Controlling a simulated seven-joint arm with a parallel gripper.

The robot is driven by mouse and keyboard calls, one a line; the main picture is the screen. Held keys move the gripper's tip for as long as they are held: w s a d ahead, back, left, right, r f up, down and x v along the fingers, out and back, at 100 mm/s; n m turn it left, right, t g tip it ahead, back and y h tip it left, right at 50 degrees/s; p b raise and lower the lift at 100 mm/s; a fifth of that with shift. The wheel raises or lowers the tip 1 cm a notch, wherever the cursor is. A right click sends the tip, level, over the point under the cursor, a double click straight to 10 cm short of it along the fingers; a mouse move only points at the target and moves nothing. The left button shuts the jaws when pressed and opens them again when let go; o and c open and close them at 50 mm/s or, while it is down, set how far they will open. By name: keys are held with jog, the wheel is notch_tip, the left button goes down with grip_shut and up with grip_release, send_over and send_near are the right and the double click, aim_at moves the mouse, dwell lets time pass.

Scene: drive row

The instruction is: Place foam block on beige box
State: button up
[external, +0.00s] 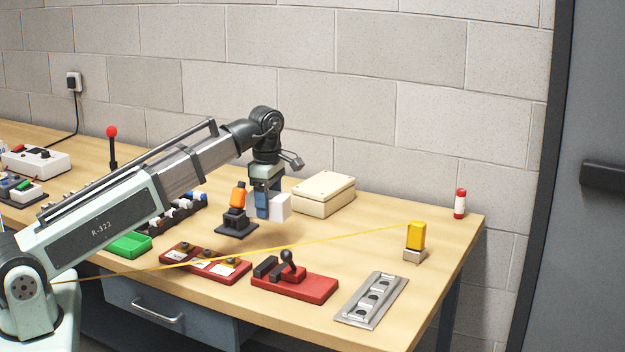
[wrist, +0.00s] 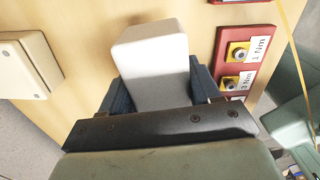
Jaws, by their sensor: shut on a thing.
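A white foam block (external: 280,206) is held in my gripper (external: 263,204), above the table in the external view. In the wrist view the foam block (wrist: 152,62) sits between the two blue fingers of my gripper (wrist: 153,85), which are shut on it. The beige box (external: 323,194) is a closed, lidded box on the table, just right of and behind the block in the external view. The box (wrist: 28,64) also shows at the left edge of the wrist view, apart from the block. Its top is bare.
A black stand with an orange part (external: 238,197) is close left of my gripper. A red button panel (external: 205,263), a red lever base (external: 295,283) and a metal plate (external: 371,300) lie in front. A yellow strap (external: 330,240) runs across to a yellow block (external: 416,236).

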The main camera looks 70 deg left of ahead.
jog(key=shift+s+a+r, duration=0.2)
jog(key=shift+a+r, duration=0.2)
jog(key=shift+a, duration=0.1)
jog(key=a, duration=0.3)
jog(key=m, duration=0.1)
send_near(324, 182)
jog(key=shift+f, duration=2.8)
jog(key=shift+f, duration=0.15)
jog(key=o, duration=1)
jog(key=shift+o, duration=0.2)
